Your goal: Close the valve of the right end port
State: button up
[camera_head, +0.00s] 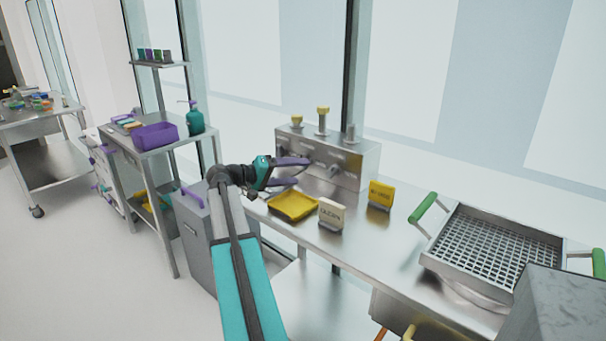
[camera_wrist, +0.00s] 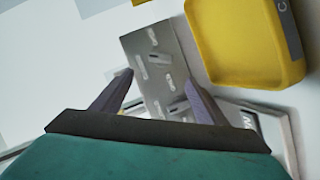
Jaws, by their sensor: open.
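A metal manifold box (camera_head: 357,165) stands at the back of the steel bench. Three ports rise from its top; the left and middle ones have yellow tops, and the right end port (camera_head: 351,132) is bare metal. Small valve handles sit on its front face, partly hidden by my gripper; their positions are too small to read. My gripper (camera_head: 303,172) is open and empty, its purple fingers in front of the left and middle part of the box. In the wrist view the labelled metal front (camera_wrist: 150,40) shows tilted beyond the fingers, with small handles on it.
A yellow tray (camera_head: 293,206) lies under my gripper. A white card (camera_head: 331,213) and a yellow card (camera_head: 380,194) stand on the bench. A mesh basket (camera_head: 495,247) with green handles is at right. Clear bench lies between the yellow card and the basket.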

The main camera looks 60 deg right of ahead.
jog(key=shift+w+a, duration=0.15)
jog(key=shift+a, duration=0.1)
jog(key=shift+c, duration=0.2)
